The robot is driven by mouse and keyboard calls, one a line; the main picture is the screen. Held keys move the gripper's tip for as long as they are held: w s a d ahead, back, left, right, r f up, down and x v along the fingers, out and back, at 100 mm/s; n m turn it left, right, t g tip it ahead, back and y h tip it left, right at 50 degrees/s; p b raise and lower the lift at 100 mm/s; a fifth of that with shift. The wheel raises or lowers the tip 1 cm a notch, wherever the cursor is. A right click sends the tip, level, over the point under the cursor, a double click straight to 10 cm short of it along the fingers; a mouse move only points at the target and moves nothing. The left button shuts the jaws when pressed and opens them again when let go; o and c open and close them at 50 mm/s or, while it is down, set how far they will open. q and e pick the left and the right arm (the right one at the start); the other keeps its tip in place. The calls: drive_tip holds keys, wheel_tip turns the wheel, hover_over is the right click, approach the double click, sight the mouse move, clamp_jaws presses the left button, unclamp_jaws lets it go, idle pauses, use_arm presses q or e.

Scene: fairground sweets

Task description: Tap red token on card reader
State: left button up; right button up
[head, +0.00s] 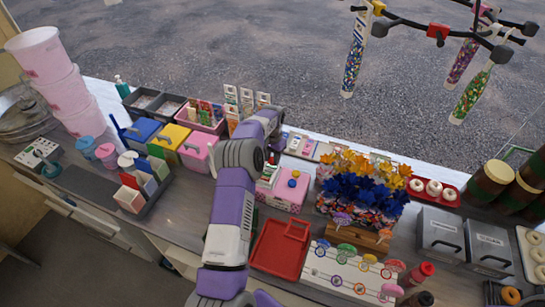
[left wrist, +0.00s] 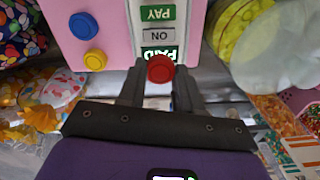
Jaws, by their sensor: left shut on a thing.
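My left gripper (left wrist: 160,72) is shut on the red token (left wrist: 160,69), a small round red disc between its fingertips. The card reader (left wrist: 115,35) is a pink box with a white panel bearing PAY, NO and PAID labels, upside down in part. The token overlaps the lower edge of the PAID label in the left wrist view; I cannot tell whether it touches. A blue disc (left wrist: 83,25) and a yellow disc (left wrist: 96,57) lie on the pink top. In the head view the pink box (head: 284,201) stands on the counter beside my left forearm, which hides the fingertips. My right gripper is not seen.
Blue and orange flower-like sweets (head: 367,190) crowd the right of the reader. A red tray (head: 279,252) lies in front, beside a white lollipop rack (head: 340,274). Coloured boxes (head: 170,137) stand left of my arm. Sweet tubes (head: 354,62) hang overhead at the right.

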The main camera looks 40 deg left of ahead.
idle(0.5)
use_arm(q)
drive_tip(key=w+d+r+p, duration=0.1)
drive_tip(key=d+r+p, duration=0.3)
drive_tip(key=r, duration=0.5)
drive_tip(key=shift+w+d+p, duration=0.25)
drive_tip(key=shift+d+p, duration=0.1)
drive_tip(key=shift+p, duration=0.2)
drive_tip(key=shift+s+f, duration=0.1)
idle(0.4)
